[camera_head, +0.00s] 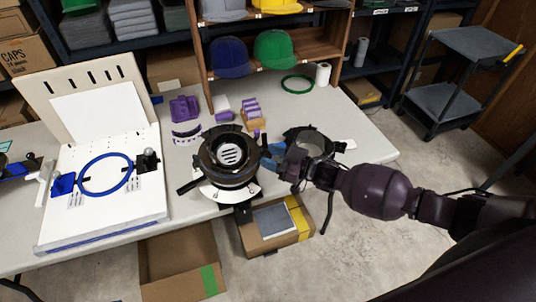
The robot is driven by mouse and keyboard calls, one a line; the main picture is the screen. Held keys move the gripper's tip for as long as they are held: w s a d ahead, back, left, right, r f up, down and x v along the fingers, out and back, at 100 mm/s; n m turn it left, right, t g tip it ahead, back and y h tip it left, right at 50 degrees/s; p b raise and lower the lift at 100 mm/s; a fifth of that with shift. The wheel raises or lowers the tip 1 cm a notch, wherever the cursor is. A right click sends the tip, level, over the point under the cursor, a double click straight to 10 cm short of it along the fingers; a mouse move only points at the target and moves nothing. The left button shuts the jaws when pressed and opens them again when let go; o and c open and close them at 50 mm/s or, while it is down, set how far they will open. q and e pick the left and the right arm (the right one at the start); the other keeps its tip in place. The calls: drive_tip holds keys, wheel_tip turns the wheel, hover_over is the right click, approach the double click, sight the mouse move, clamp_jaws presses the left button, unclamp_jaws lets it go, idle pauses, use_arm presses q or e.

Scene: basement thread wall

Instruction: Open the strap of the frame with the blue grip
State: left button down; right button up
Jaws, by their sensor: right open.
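A black round cap frame (209,157) sits on a round stand with a slotted disc in the middle of the table. A second dark ring-shaped frame (325,133) stands to its right, partly hidden by my right gripper. My right gripper (271,160) is open between the two, at the right side of the middle frame. Blue parts show at its fingertips; I cannot tell whether they are the fingers or a frame's blue grip. I cannot make out a strap or its state, nor whether the fingers touch the frame. My left gripper is not in view.
A white board (100,218) with a blue hoop (81,188) stands at the left. Purple blocks (184,108), a green ring (297,84) and a white roll (323,73) lie behind. Caps fill the shelf. Open boxes (180,270) stand on the floor in front.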

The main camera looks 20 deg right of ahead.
drive_tip(key=shift+w+a, duration=0.4)
drive_tip(key=shift+a, duration=0.1)
drive_tip(key=shift+c, duration=0.4)
clamp_jaws()
